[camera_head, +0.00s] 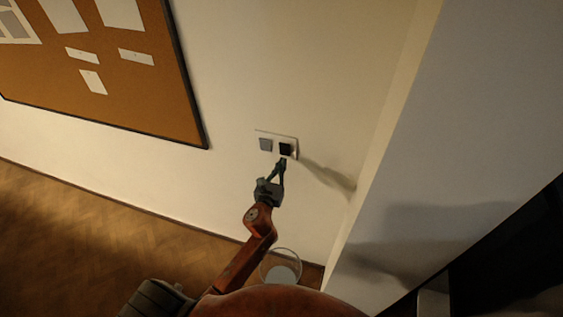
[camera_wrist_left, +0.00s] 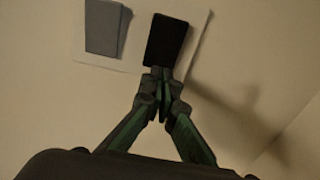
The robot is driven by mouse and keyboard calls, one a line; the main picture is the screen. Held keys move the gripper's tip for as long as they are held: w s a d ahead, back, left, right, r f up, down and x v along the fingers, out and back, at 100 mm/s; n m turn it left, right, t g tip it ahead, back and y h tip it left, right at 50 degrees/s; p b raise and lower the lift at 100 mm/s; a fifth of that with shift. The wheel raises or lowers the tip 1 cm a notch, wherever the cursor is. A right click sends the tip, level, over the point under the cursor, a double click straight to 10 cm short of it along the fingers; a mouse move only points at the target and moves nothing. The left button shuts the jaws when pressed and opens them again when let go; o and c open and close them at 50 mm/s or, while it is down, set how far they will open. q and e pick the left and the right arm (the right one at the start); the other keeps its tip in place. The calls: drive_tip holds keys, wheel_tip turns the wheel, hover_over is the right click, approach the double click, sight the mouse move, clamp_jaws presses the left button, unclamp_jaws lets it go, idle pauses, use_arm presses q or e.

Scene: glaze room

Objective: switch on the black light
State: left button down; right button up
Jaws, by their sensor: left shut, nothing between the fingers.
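A white switch plate (camera_head: 275,137) is on the wall, with a grey rocker (camera_head: 265,144) on its left and a black rocker (camera_head: 286,149) on its right. In the left wrist view the black rocker (camera_wrist_left: 166,42) is right in front of the fingertips, and the grey rocker (camera_wrist_left: 105,27) is to its left. My left gripper (camera_head: 282,162) is shut and empty, its tips at the lower edge of the black rocker. They overlap that edge in the left wrist view (camera_wrist_left: 160,78); I cannot tell whether they touch it. My right gripper is not in view.
A cork board (camera_head: 120,85) with pinned papers hangs left of the plate. A wall corner (camera_head: 385,150) juts out to the right. A round glass-like bin (camera_head: 281,268) stands on the wooden floor (camera_head: 80,235) below. The wall around the plate is bare.

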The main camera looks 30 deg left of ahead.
use_arm(q)
drive_tip(key=s+d+f+b, duration=0.1)
drive_tip(key=s, duration=1)
drive_tip(key=shift+s+d+f+b, duration=0.25)
drive_tip(key=shift+s+d+b, duration=0.05)
drive_tip(key=shift+b, duration=0.1)
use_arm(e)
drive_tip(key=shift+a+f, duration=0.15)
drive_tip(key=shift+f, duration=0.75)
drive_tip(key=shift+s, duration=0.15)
